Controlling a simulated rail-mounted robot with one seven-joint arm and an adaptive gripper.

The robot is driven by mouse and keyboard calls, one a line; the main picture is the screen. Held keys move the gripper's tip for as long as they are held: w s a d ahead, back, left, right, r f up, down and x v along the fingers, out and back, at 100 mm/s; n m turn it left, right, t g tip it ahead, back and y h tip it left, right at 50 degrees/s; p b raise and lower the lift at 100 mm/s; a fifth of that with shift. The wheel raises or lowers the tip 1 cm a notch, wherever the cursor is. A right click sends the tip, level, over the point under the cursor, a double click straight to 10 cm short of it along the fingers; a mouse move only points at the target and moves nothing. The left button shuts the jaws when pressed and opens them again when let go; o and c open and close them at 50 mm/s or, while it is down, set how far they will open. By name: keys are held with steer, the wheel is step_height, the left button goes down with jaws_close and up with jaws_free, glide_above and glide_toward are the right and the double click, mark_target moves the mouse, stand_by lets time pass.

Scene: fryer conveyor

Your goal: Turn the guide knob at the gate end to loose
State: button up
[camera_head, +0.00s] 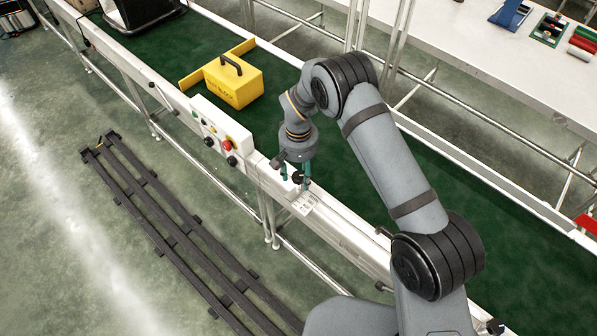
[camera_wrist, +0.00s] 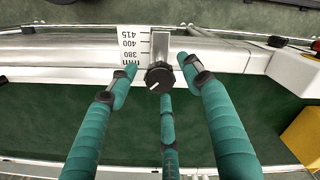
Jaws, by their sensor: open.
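The guide knob (camera_wrist: 159,77) is black and ridged with a white pointer line, and it sits at the rail beside a white millimetre scale (camera_wrist: 130,45). In the wrist view the pointer slants to the lower left. My gripper (camera_wrist: 160,75) is open, with green fingers on the left and right of the knob and a third finger below it. I cannot tell whether any finger touches the knob. In the head view my gripper (camera_head: 298,178) points down at the conveyor's near rail, and the dark knob (camera_head: 297,178) shows partly between the fingers.
A white control box (camera_head: 220,128) with a red button stands on the near rail, left of my gripper. A yellow block (camera_head: 233,82) with a black handle sits on the green belt (camera_head: 290,75). A white table (camera_head: 480,50) stands behind the conveyor.

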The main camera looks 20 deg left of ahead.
steer(key=shift+c, duration=0.4)
steer(key=c, duration=1.1)
steer(key=n+b, duration=0.3)
steer(key=shift+f+n, duration=0.15)
steer(key=shift+n, duration=0.25)
steer(key=n+b, duration=0.2)
steer(key=n, duration=0.2)
steer(key=n+b, duration=0.1)
steer(key=n, duration=0.4)
steer(key=shift+b, duration=0.35)
steer(key=shift+r+n, duration=0.2)
steer(key=shift+n, duration=1.8)
